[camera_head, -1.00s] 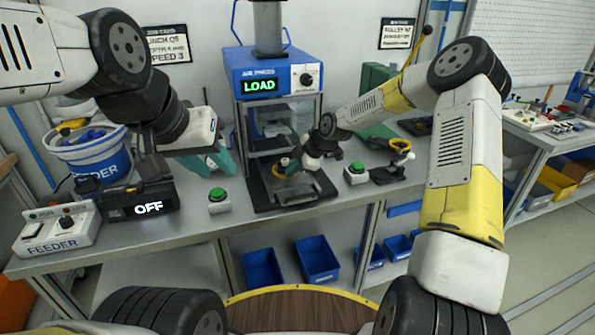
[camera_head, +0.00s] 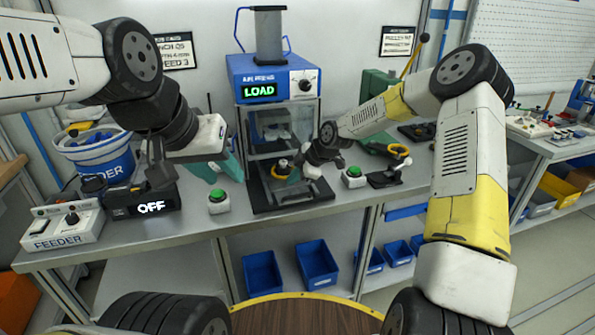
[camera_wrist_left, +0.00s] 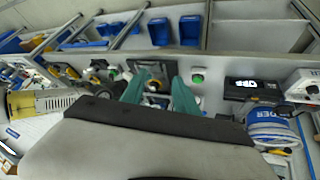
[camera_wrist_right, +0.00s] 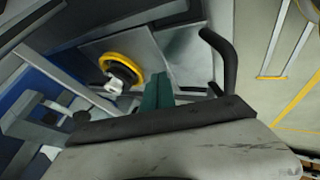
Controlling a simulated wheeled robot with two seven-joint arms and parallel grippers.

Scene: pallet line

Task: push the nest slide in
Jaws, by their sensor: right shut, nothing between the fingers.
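The air press (camera_head: 272,75) stands at the back of the bench, its display reading LOAD. The nest slide is low at the press front, over a black base plate (camera_head: 292,206). A yellow ring-shaped part (camera_wrist_right: 137,62) with a dark centre sits on a grey plate (camera_wrist_right: 180,50) in the right wrist view. My right gripper (camera_wrist_right: 158,88) is shut and empty, its green fingertips beside that part; a black curved handle (camera_wrist_right: 228,62) is to their right. The right gripper hides part of the slide in the head view. My left gripper (camera_wrist_left: 160,80) is open and empty, left of the press.
Green buttons stand left (camera_head: 217,195) and right (camera_head: 354,171) of the press. A black stand (camera_head: 385,178) with a yellow ring is further right. The feeder box (camera_head: 62,228), a display reading OFF (camera_head: 150,207) and a blue bucket (camera_head: 98,160) fill the bench's left end.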

